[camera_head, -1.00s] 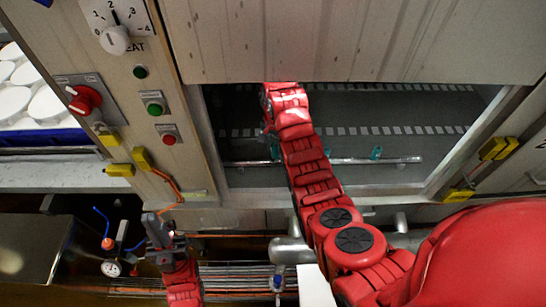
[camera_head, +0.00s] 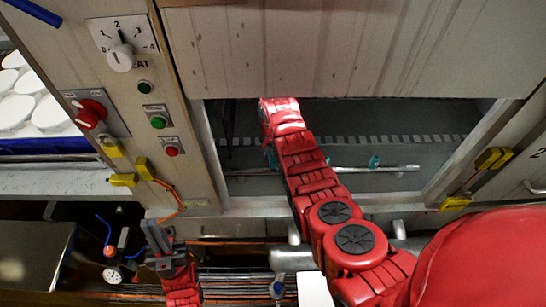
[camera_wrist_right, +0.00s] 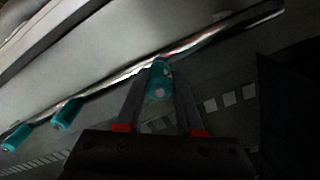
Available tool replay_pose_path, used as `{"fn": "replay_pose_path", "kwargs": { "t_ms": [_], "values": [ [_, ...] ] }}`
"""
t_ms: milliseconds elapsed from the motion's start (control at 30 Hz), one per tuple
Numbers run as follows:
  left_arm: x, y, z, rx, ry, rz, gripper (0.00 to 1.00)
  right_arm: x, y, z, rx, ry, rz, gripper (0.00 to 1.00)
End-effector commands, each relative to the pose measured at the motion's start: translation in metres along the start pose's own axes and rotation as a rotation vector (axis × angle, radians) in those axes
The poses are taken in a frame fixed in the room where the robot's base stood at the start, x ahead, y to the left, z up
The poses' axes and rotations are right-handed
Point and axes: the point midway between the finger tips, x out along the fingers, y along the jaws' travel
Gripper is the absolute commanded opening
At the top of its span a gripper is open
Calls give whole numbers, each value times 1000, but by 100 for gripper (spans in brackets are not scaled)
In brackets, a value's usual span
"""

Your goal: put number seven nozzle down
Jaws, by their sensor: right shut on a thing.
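My right gripper (camera_wrist_right: 159,100) is shut on a teal nozzle (camera_wrist_right: 158,80). The nozzle's upper end is at the metal pipe (camera_wrist_right: 205,38) in the right wrist view; I cannot tell whether it is attached to it. No number is readable on it. In the head view my right arm reaches into the cabinet opening, and its gripper is hidden behind the arm. My left gripper (camera_head: 158,237), with dark fingers, is low at the left outside the cabinet, away from the nozzles; its finger gap is unclear.
Two other teal nozzles, one nearer (camera_wrist_right: 67,113) and one farther left (camera_wrist_right: 15,137), sit along the pipe. The cabinet opening has a raised panel (camera_head: 350,50) above and side frames close to my right arm. A control panel with a red knob (camera_head: 90,113) stands at left.

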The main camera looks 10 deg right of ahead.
Motion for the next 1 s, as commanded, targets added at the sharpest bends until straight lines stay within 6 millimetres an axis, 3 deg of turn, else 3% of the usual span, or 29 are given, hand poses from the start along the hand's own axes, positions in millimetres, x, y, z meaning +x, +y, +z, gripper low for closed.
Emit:
{"fn": "replay_pose_path", "kwargs": {
  "t_ms": [267,300,433,700,833,1000],
  "values": [
    [-7,0,1,0,0,0,0,8,0,0,0,0,0,0],
    [-5,0,1,0,0,0,0,6,0,0,0,0,0,41],
    [-5,0,1,0,0,0,0,6,0,0,1,0,0,64],
    [-4,0,1,0,0,0,0,6,0,0,1,0,0,66],
    [4,0,-1,0,0,0,0,-4,0,0,1,0,0,66],
    [-7,0,1,0,0,0,0,-13,-1,-1,1,2,-3,66]
  ]
}}
